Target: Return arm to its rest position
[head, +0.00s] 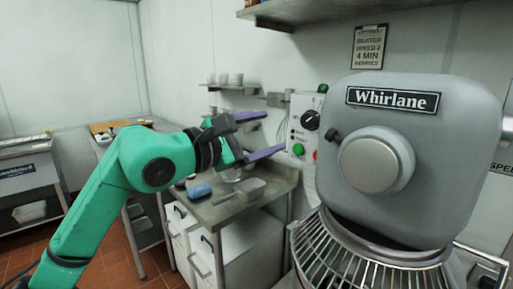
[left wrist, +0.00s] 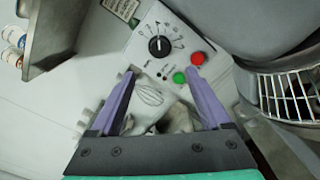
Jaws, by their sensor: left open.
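My left gripper (head: 262,134) is in the middle of the head view, on the green arm that comes in from the left. Its two purple fingers are apart and point at the mixer's control panel (head: 303,128). In the left wrist view the open fingers (left wrist: 163,75) have nothing between them. The panel (left wrist: 165,45) lies beyond them, with a black dial (left wrist: 159,46), a red button (left wrist: 197,58) and a green button (left wrist: 179,78). The right fingertip appears close to the red button; I cannot tell whether it touches. My right gripper is not in view.
The large grey Whirlane mixer (head: 415,165) with its wire bowl guard (head: 345,260) fills the right side. A steel table (head: 233,212) with a blue item (head: 199,191) stands below my left gripper. Wall shelves (head: 229,87) hold cups. Floor (head: 145,262) shows at the lower left.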

